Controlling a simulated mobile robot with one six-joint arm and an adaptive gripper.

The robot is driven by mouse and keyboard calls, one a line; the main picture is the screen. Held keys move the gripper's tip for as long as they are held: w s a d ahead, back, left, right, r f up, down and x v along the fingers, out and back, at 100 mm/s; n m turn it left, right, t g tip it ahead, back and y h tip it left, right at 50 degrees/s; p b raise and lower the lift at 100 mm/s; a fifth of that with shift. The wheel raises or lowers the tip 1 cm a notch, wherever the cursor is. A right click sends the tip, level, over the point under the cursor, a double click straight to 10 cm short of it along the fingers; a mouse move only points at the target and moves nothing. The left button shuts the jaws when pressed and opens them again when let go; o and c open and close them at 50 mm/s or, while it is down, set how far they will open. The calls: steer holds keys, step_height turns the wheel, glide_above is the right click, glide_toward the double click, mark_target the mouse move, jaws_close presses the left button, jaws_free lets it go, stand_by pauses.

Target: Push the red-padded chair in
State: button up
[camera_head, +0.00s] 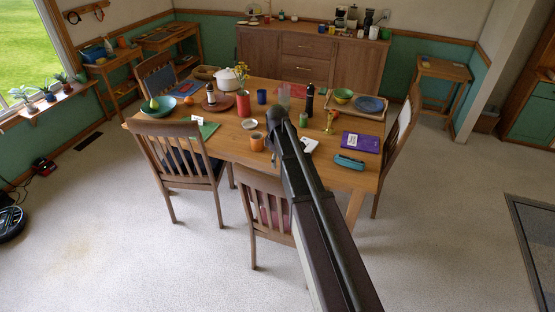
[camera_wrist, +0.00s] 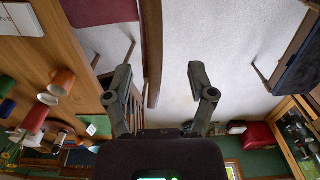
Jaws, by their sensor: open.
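The red-padded chair (camera_head: 257,181) stands at the near side of the wooden table (camera_head: 228,149), its slatted wooden back towards me. Its red seat shows between the slats and is partly hidden by my arm. In the wrist view the red seat pad (camera_wrist: 98,11) is at the top left, and a brown wooden chair part (camera_wrist: 153,45) runs up beyond the fingers, closer to the left finger. My gripper (camera_head: 275,150) is over the table's near edge, above the chair back. In the wrist view my gripper (camera_wrist: 159,88) is open, with nothing held between its fingers.
A blue-padded chair (camera_head: 172,142) stands left of the red one. An orange mug (camera_head: 257,142), a purple box (camera_head: 360,142) and a teal case (camera_head: 348,162) lie near the table's front edge. The pale carpet in front is clear.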

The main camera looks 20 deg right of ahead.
mark_target(278, 178)
steer(key=shift+s+a+r, duration=0.25)
steer(key=shift+s+a, duration=0.25)
steer(key=shift+s, duration=0.15)
steer(key=shift+w, duration=0.1)
steer(key=shift+w+d, duration=0.8)
steer(key=shift+w, duration=0.25)
steer(key=shift+f, duration=0.15)
step_height(278, 178, down, 13)
steer(key=b, duration=1.3)
steer(key=shift+f, duration=0.2)
jaws_close()
